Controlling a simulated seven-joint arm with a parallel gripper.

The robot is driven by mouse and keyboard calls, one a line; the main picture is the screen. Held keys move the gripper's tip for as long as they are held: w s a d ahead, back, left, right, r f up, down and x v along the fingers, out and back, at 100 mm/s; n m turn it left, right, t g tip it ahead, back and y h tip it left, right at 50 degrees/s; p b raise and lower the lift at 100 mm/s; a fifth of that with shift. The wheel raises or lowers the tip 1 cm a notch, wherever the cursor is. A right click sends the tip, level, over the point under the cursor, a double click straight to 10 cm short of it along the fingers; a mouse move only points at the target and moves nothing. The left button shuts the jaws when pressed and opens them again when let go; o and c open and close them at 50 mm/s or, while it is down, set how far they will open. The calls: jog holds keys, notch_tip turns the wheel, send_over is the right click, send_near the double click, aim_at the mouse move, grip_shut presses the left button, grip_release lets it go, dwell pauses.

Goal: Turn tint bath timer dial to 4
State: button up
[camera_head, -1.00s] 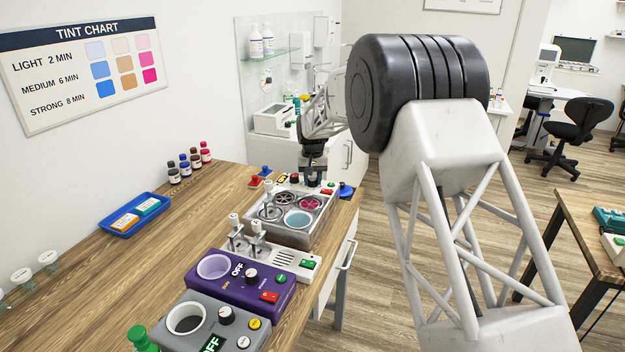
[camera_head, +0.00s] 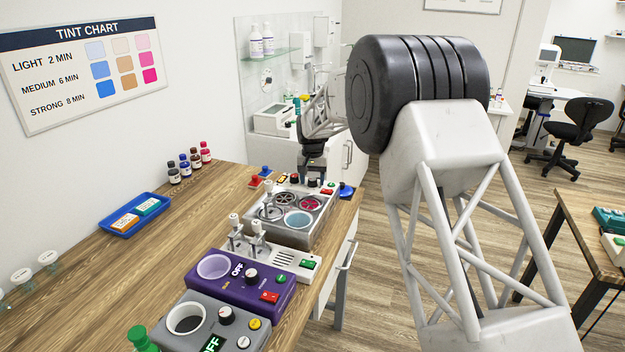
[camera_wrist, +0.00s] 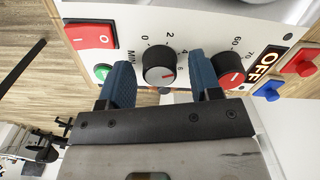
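The tint bath (camera_head: 297,220) stands at the far end of the wooden counter, with round wells and a white control panel on its far side. In the wrist view, the black timer dial (camera_wrist: 158,68) has a scale marked MIN, with 0, 2 and 6 readable; the 4 is partly hidden. Its red mark points right, roughly toward the 6. My gripper (camera_wrist: 162,75) has two blue fingers, set apart on either side of this dial with visible gaps. It holds nothing. In the head view, my gripper (camera_head: 312,176) is over the panel, and the timer dial cannot be made out clearly.
A second dial (camera_wrist: 232,70), marked 60 and 70, is close beside the right finger. A red rocker switch (camera_wrist: 95,37) and a green button (camera_wrist: 103,72) lie left. An OFF display (camera_wrist: 264,65) is right. Purple (camera_head: 240,281) and grey units (camera_head: 212,322) stand nearer on the counter.

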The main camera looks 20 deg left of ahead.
aim_at(313, 179)
dwell(0.3)
jog(key=shift+r, duration=3.9)
